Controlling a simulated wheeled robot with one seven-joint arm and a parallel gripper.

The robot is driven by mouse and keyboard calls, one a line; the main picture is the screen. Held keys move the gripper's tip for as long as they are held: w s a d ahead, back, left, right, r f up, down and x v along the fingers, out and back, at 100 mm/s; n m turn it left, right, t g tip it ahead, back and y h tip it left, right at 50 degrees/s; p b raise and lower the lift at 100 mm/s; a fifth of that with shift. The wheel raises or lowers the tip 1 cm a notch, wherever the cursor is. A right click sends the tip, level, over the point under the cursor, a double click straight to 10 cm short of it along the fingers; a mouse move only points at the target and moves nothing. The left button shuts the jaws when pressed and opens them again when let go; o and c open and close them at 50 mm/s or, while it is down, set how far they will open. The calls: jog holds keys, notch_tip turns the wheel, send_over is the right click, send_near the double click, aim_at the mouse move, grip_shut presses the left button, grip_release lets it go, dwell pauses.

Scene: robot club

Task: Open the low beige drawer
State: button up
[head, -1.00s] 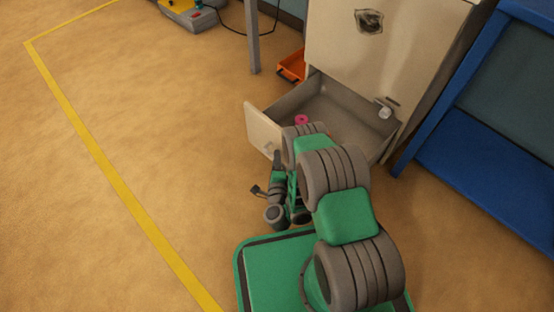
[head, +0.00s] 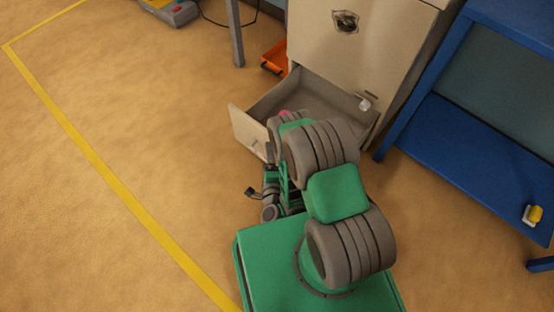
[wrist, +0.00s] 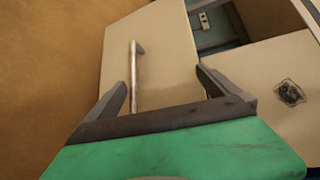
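The low beige drawer (head: 248,132) stands pulled well out of the beige cabinet (head: 350,50) in the head view, its inside showing. A small white thing (head: 364,102) and a partly hidden pink thing (head: 284,112) are seen in or over it. In the wrist view the drawer's front panel (wrist: 165,65) fills the middle, with its metal bar handle (wrist: 134,75). My gripper (wrist: 160,82) is open, fingers apart, before that panel. The handle appears between the fingers, nearer the left one; I cannot tell if they touch. My arm hides part of the drawer in the head view.
A blue shelf unit (head: 450,128) stands right of the cabinet, with a small yellow thing (head: 535,214) on its lower board. An orange bin (head: 274,57) lies left of the cabinet. A yellow floor line (head: 110,175) crosses open floor at left.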

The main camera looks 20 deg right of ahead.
jog(key=shift+m+t+h, duration=0.3)
jog(key=shift+t+h, duration=0.1)
jog(key=shift+h, duration=0.1)
jog(key=r, duration=0.2)
jog(key=d+r+p, duration=0.1)
jog(key=r, duration=0.1)
jog(key=s+r, duration=0.1)
jog(key=r, duration=0.1)
jog(key=shift+d+r, duration=0.1)
jog(key=shift+d, duration=0.1)
jog(key=c, duration=0.8)
jog(key=shift+o, duration=0.2)
jog(key=d+p+v, duration=0.1)
jog(key=p+v, duration=0.2)
jog(key=v, duration=0.4)
jog(key=shift+s+d, duration=0.25)
jog(key=shift+d, duration=0.05)
